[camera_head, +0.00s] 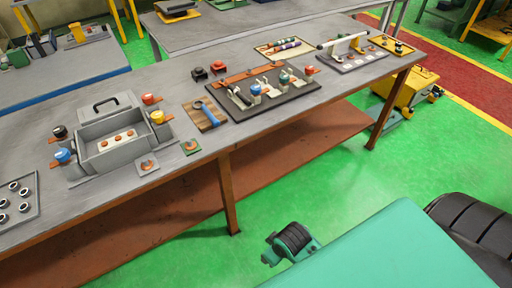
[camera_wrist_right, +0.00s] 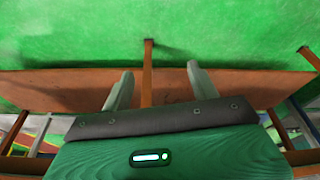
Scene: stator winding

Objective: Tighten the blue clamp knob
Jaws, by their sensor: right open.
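A blue knob (camera_head: 62,155) sits at the front left corner of a grey box-shaped fixture (camera_head: 100,162) on the near workbench. Another blue-topped part (camera_head: 256,87) stands on a dark board further right. I cannot tell from the picture alone which one is the clamp knob. My right gripper (camera_wrist_right: 157,72) shows in the right wrist view with its two fingers apart and nothing between them. The bench's brown lower shelf and green floor lie beyond the fingers.
Black, red and yellow knobs (camera_head: 157,117) stand around the grey fixture. A wooden board with a blue-handled tool (camera_head: 205,114) lies to its right. A tray with several rings (camera_head: 18,205) is at far left.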

